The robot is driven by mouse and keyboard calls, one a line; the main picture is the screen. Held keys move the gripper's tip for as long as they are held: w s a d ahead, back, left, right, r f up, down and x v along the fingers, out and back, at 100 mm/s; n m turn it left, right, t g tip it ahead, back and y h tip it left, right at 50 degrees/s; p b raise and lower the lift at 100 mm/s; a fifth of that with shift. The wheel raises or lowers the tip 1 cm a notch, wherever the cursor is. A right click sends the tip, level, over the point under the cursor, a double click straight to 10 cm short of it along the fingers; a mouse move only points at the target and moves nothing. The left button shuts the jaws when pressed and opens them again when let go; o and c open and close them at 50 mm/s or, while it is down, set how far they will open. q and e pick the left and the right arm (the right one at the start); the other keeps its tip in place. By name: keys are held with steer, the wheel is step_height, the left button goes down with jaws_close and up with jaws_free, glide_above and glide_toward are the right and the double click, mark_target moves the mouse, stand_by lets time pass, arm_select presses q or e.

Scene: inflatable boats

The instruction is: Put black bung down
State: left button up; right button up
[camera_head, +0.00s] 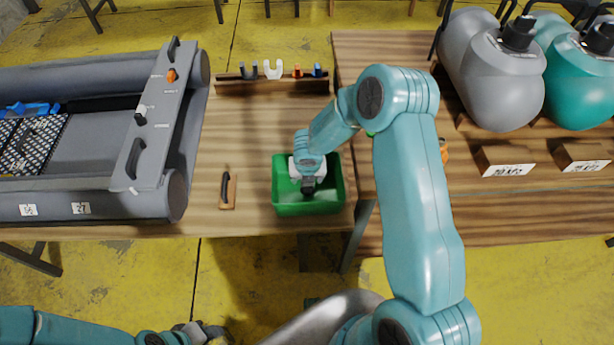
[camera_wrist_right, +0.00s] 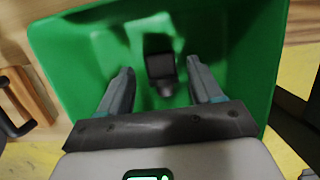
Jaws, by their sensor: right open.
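The black bung (camera_wrist_right: 161,68) is a small dark block with a rounded stub, low inside the green bin (camera_wrist_right: 245,45). In the right wrist view it lies between the two spread fingers of my right gripper (camera_wrist_right: 159,72), with gaps on both sides. The bin also shows in the head view (camera_head: 310,209) near the table's front edge. There my right gripper (camera_head: 308,186) points down into it. Whether the bung rests on the bin floor is hard to tell. My left gripper (camera_head: 208,333) is at the bottom edge, away from the table, partly cut off.
A grey inflatable boat (camera_head: 95,150) lies left on the wooden table (camera_head: 240,130). A wooden block with a black handle (camera_head: 228,188) sits left of the bin. A small rack (camera_head: 275,86) holds coloured pieces behind. Grey (camera_head: 490,65) and teal (camera_head: 568,75) tanks stand right.

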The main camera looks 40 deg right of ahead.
mark_target(308, 192)
steer(key=p+v, duration=0.2)
steer(key=v, duration=1)
arm_select(q)
step_height(308, 192, up, 3)
steer(key=shift+f, duration=0.15)
arm_select(e)
steer(key=s+a+f+m+y, duration=0.2)
steer(key=s+a+f+m, duration=0.2)
steer(key=m, duration=0.6)
steer(key=s+a+f+m+g+y, duration=0.1)
steer(key=s+a+f+m, duration=0.3)
steer(key=s+a+m, duration=0.3)
steer(key=s+a+f+m+g+y, duration=0.1)
steer(key=s+a+f+m, duration=0.3)
steer(key=m, duration=1)
steer(key=s+a+y, duration=0.1)
steer(key=s+a, duration=0.1)
steer(key=s, duration=0.2)
steer(key=shift+f+m+y, duration=0.3)
steer(key=shift+f+m, duration=0.1)
steer(key=shift+a, duration=0.1)
